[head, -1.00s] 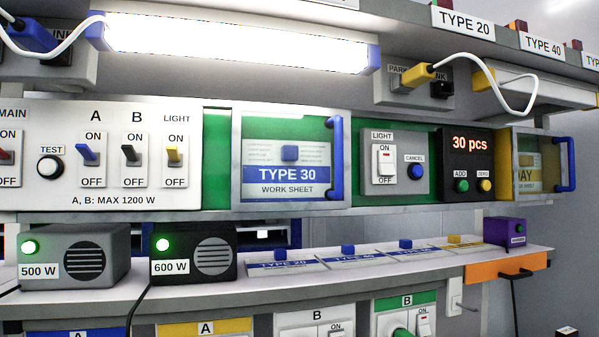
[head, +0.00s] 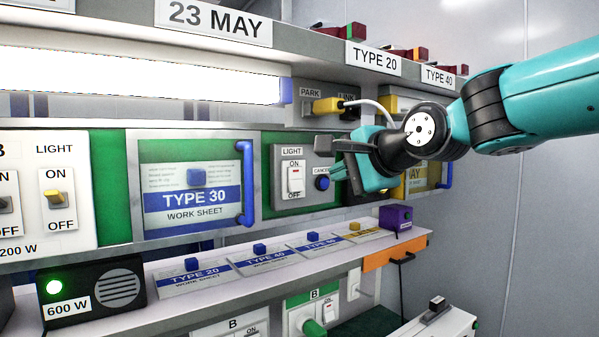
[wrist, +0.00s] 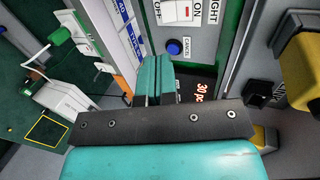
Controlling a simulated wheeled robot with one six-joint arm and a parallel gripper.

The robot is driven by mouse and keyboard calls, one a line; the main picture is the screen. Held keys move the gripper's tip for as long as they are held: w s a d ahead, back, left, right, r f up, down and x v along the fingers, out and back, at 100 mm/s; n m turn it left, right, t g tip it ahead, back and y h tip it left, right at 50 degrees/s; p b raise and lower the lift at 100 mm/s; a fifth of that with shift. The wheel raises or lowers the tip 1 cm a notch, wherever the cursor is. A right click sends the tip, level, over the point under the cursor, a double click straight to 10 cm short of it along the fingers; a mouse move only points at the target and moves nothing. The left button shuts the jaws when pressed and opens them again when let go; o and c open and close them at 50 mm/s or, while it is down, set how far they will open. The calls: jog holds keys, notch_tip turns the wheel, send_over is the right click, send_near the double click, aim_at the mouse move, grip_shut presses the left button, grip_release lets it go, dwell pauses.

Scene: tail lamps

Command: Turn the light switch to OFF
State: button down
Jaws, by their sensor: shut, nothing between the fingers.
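The white light switch (head: 295,180) is a rocker with a red mark near its top, on a grey plate marked LIGHT, ON above and OFF below. I cannot tell which half is pressed in. The long lamp (head: 190,82) above is lit. My gripper (head: 339,172) is shut and empty, just right of the blue CANCEL button (head: 322,183) and apart from the switch. In the wrist view the closed teal fingers (wrist: 153,80) point toward the panel, and the switch (wrist: 178,10) is partly cut off at the top edge.
A work-sheet door with a blue handle (head: 245,184) stands left of the switch plate. A yellow plug (head: 328,105) with a white cable is above. My arm hides the counter display in the head view.

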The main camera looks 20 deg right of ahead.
aim_at(294, 191)
jog(key=p+x, duration=0.6)
jog(key=x, duration=0.6)
jog(key=shift+w+a, duration=0.15)
jog(key=shift+w, duration=0.25)
jog(key=shift+w+a+f+p, duration=0.15)
jog(key=shift+w+f+p, duration=0.15)
jog(key=shift+w, duration=0.15)
jog(key=shift+f, duration=0.15)
